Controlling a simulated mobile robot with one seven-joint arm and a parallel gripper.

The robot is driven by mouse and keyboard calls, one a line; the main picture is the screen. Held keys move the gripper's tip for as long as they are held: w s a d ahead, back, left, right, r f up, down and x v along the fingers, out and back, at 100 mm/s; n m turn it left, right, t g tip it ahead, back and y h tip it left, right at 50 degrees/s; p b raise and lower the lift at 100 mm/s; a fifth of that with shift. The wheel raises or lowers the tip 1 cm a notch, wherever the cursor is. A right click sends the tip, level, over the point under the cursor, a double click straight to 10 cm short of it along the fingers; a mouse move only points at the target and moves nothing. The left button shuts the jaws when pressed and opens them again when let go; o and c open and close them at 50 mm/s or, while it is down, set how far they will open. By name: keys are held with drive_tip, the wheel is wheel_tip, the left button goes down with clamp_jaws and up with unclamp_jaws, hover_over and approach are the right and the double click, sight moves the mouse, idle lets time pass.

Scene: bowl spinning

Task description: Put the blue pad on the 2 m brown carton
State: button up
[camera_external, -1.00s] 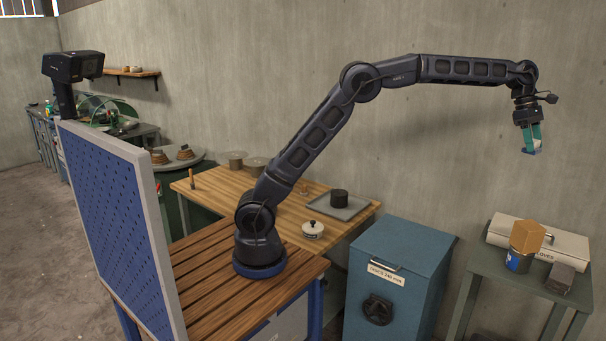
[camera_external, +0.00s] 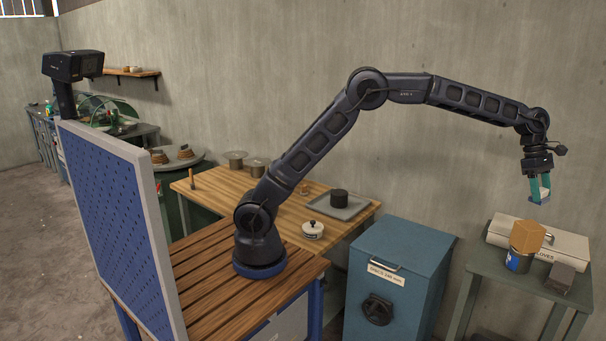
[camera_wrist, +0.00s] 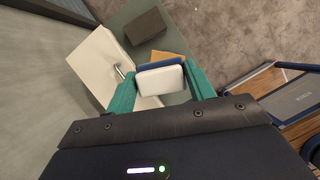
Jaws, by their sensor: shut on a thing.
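My gripper (camera_external: 540,188) has teal fingers and is shut on the blue pad (camera_external: 541,200), held in the air above the right-hand table. In the wrist view the pad (camera_wrist: 161,78) sits between the fingers (camera_wrist: 162,88), with a white face towards me and a blue edge behind. A brown carton (camera_external: 527,236) rests on top of a blue can on that table, below and left of the gripper. In the wrist view the carton (camera_wrist: 168,57) is partly hidden behind the pad. No "2 m" marking is readable on it.
A long pale box marked GLOVES (camera_external: 567,244) lies behind the carton, and a dark block (camera_external: 560,278) lies in front to the right. The blue can (camera_external: 517,262) supports the carton. A blue cabinet (camera_external: 397,275) stands left of the green table (camera_external: 490,262).

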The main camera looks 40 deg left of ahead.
drive_tip(key=shift+f, duration=4)
drive_tip(key=shift+f, duration=0.1)
drive_tip(key=o, duration=0.9)
drive_tip(key=shift+o, duration=0.2)
